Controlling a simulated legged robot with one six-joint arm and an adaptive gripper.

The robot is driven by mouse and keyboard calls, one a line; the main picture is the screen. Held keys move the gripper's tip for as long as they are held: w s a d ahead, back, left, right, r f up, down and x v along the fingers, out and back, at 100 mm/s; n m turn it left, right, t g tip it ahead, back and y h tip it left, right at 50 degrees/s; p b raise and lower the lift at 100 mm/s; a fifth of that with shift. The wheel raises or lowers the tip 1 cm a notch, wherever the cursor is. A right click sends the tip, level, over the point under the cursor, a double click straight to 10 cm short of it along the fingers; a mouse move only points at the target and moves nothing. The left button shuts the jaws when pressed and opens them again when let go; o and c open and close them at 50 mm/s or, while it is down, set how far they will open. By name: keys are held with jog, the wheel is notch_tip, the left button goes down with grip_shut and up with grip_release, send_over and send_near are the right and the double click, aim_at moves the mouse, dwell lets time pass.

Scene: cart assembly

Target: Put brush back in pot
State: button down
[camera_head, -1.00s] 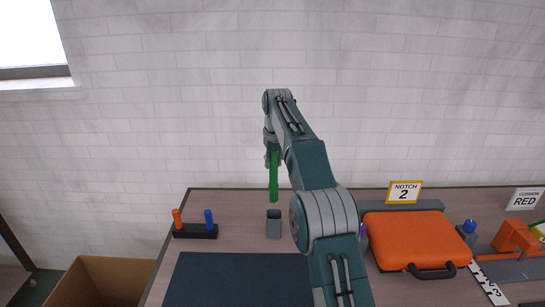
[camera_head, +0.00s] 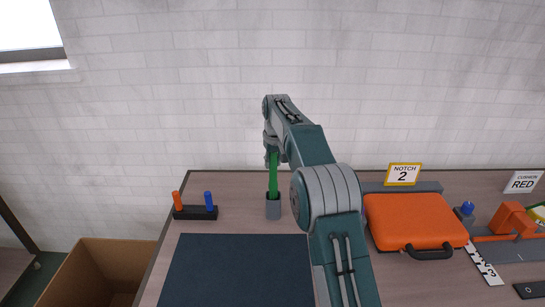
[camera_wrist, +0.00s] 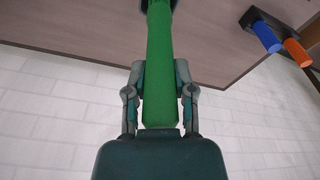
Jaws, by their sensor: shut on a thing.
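The green brush (camera_head: 273,178) is upright in the head view, with its lower end at the mouth of the small grey pot (camera_head: 273,210) on the table. The lower end appears to be inside the pot's rim; how deep it sits cannot be seen. My gripper (camera_head: 271,158) is shut on the brush's upper part, above the pot.
A black holder (camera_head: 195,213) with an orange and a blue peg stands left of the pot. A dark mat (camera_head: 235,270) lies in front. An orange case (camera_head: 415,221) is at the right. A cardboard box (camera_head: 92,275) stands at lower left.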

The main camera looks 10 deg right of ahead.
aim_at(273, 171)
jog(key=shift+f, duration=2.1)
jog(key=shift+c, duration=1.9)
grip_release()
jog(key=shift+r, duration=0.15)
notch_tip(273, 171, up, 12)
jog(key=s, duration=0.1)
jog(key=shift+s+f, duration=0.25)
jog(key=shift+s, duration=0.05)
jog(key=shift+d, duration=0.1)
